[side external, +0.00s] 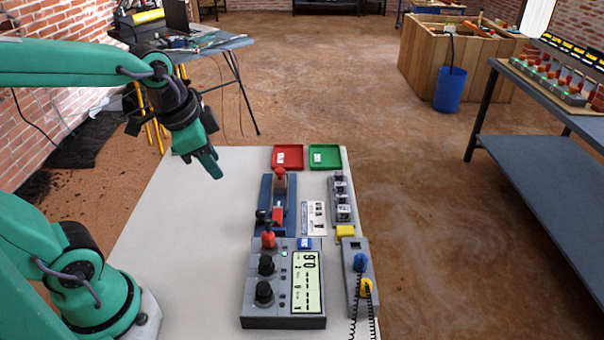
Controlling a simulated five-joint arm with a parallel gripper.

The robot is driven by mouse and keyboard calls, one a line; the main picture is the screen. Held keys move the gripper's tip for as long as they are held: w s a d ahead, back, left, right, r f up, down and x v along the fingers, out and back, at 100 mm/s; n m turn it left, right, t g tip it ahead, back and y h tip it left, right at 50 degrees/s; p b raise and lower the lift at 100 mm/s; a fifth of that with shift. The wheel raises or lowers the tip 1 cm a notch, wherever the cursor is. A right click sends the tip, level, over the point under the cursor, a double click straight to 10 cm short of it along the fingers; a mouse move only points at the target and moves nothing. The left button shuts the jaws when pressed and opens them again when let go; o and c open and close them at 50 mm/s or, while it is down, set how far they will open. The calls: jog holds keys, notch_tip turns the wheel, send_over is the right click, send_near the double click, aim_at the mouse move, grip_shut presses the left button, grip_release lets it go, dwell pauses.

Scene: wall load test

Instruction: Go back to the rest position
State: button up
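My gripper (208,165) hangs at the end of my green arm, above the far left part of the light work table (170,250). It points down and to the right and is apart from everything on the table. I see no object at its fingertips. From this side the fingers overlap, so their gap cannot be judged. The grey meter (284,314) with a lit display stands at the front of the table. Behind it is a blue fixture (264,195) with a red-topped lever.
A red tray (288,157) and a green tray (325,156) lie at the far edge. A dark holder (342,200), a yellow block (345,231) and a grey block with blue and yellow plugs (358,275) stand at the right. The table's left half is clear.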

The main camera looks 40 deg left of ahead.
jog(key=shift+s+d+r+n+t, duration=0.1)
jog(key=shift+s+r+n+t, duration=0.15)
jog(key=shift+s+n, duration=0.6)
jog(key=shift+s+d+r+n+t, duration=0.1)
jog(key=shift+s+r+n+t, duration=0.2)
jog(key=shift+s+n, duration=0.55)
jog(key=shift+s+r+n+t, duration=0.25)
jog(key=shift+s+n, duration=0.45)
jog(key=shift+n, duration=0.3)
